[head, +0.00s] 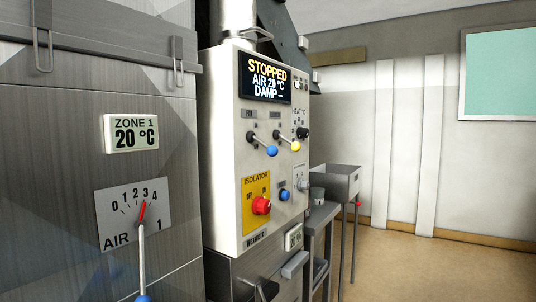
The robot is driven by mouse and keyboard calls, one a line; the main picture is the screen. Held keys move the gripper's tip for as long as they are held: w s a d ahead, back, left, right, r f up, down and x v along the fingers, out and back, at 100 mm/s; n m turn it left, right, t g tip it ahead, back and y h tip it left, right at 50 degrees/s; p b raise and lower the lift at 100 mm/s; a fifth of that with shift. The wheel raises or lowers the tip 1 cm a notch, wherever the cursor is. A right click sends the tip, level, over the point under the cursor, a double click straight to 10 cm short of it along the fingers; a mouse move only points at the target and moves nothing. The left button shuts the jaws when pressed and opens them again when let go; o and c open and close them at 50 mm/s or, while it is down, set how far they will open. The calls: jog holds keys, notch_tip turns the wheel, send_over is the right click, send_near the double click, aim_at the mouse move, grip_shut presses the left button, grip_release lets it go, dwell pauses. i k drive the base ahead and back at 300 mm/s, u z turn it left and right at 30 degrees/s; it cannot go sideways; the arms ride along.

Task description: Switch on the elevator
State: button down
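A pale control panel (224,150) stands in the middle of the head view. Its black display (265,79) reads STOPPED, AIR 20 °C, DAMP. Below it are a lever with a blue ball (272,151) and a lever with a yellow ball (295,146), both slanting down to the right. Their small labels are too small to read, so I cannot tell which control belongs to the elevator. A red rotary knob (261,205) sits on a yellow ISOLATOR plate (250,185); its setting is unclear. A blue knob (284,195) is beside it. My gripper is not in view.
A grey bin on legs (340,180) stands right of the panel. The floor at right (430,275) is clear.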

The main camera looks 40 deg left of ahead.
aim_at(296, 146)
jog(key=k, duration=1.1)
jog(key=u, duration=0.3)
